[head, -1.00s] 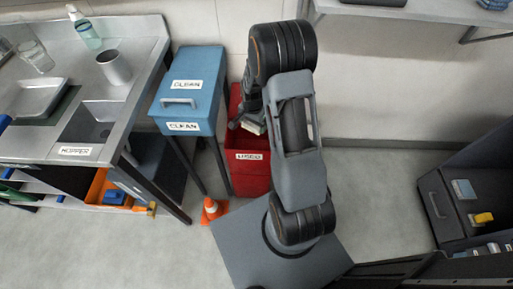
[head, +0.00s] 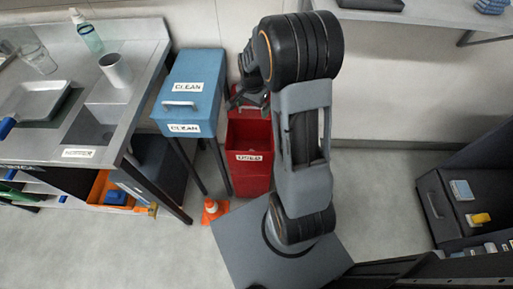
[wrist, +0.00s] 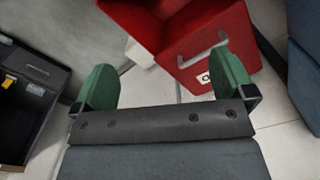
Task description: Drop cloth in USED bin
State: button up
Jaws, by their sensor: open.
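The red USED bin (head: 249,176) stands on the floor right of the blue CLEAN bin. Its open top shows in the head view, and its red wall and handle show in the wrist view (wrist: 185,22). My gripper (head: 243,101) is at the back edge of the USED bin, partly hidden by my arm. In the wrist view my gripper (wrist: 165,86) has its two green fingers spread wide, with nothing between them. I cannot make out the cloth in either current view; the bottom of the bin is too dark and small to read.
A steel bench (head: 106,128) with a hopper is further left. A dark open drawer (head: 462,205) is at the right.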

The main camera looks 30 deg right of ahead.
jog(key=shift+r, duration=1.5)
